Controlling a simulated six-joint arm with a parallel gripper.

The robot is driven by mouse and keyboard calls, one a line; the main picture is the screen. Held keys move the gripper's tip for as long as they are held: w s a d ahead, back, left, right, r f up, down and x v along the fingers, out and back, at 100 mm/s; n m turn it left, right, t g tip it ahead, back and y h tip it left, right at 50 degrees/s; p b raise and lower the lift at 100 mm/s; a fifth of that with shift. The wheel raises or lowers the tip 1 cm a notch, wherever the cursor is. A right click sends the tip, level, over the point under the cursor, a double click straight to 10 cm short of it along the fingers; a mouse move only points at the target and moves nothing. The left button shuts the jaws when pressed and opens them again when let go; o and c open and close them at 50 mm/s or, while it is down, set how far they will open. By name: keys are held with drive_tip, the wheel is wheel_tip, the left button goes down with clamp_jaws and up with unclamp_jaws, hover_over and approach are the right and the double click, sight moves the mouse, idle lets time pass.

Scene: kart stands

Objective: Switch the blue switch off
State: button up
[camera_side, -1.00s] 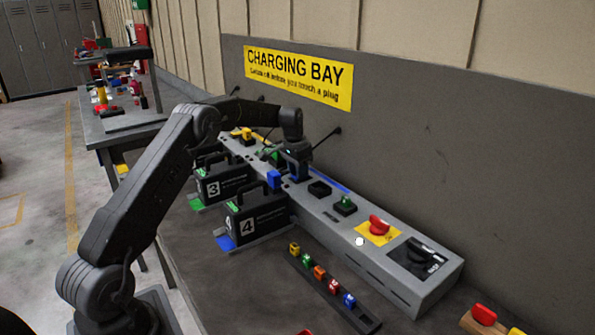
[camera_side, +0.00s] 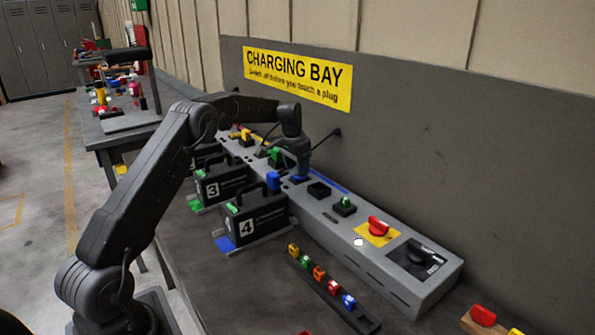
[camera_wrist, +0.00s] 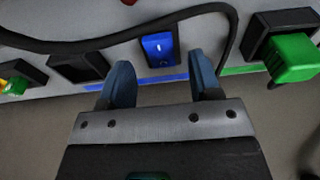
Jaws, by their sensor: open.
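The blue switch (camera_wrist: 160,49) is a blue rocker with a small white mark in a black frame on the grey panel. In the wrist view it lies just beyond my gripper (camera_wrist: 161,76), roughly centred between its two fingers. The fingers are spread apart with nothing between them. I cannot tell if they touch the panel, nor which way the rocker is pressed. In the side view my gripper (camera_side: 299,174) is over the long grey charging panel (camera_side: 318,216), and the switch is hidden around it.
A black cable (camera_wrist: 85,44) arcs close around the switch. A green plug (camera_wrist: 292,58) is at right, and an empty black socket (camera_wrist: 78,67) at left. A red knob (camera_side: 378,225) is farther along the panel.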

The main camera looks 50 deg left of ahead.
wheel_tip(320, 180, up, 12)
drive_tip(key=s, duration=0.1)
drive_tip(key=shift+s, duration=0.3)
